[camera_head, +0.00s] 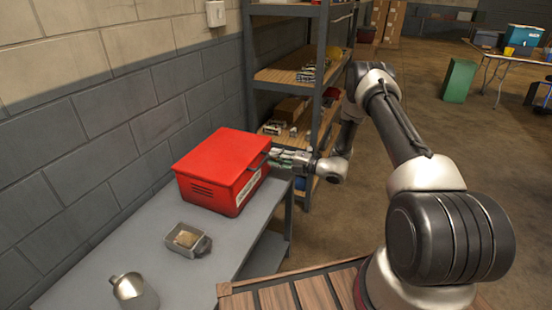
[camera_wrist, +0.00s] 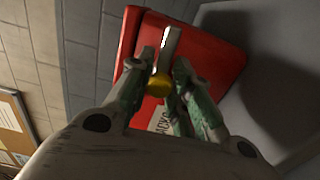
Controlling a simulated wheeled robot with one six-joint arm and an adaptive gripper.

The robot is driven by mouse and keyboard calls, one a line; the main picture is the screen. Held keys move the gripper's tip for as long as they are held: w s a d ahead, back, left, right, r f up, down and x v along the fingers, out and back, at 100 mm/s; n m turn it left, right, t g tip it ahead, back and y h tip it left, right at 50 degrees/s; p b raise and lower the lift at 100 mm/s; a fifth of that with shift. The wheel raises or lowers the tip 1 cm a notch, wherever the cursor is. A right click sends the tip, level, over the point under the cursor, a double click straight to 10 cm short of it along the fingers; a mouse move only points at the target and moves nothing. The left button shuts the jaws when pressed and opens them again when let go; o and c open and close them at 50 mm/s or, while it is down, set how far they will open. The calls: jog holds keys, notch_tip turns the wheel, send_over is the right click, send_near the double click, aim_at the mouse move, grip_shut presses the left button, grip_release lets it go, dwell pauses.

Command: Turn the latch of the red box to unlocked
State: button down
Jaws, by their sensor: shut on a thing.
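The red box (camera_head: 215,165) sits on the grey table against the wall in the head view. My gripper (camera_head: 273,157) is at its right side, level with the upper part of the box. In the wrist view, the red box (camera_wrist: 205,62) fills the upper middle. A latch with a grey bar (camera_wrist: 171,44) and a round yellow part (camera_wrist: 159,85) shows on its face. My gripper's green-padded fingers (camera_wrist: 160,90) stand on both sides of the latch and are shut on it. The fingers hide part of the latch and of the white label below.
A metal shelf unit (camera_head: 285,75) with goods stands behind the box. The floor right of the shelf is open.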

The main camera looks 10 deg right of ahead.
jog(key=shift+d+m, duration=0.1)
jog(key=shift+m, duration=0.2)
jog(key=c, duration=1.3)
grip_release()
jog(key=v, duration=1.2)
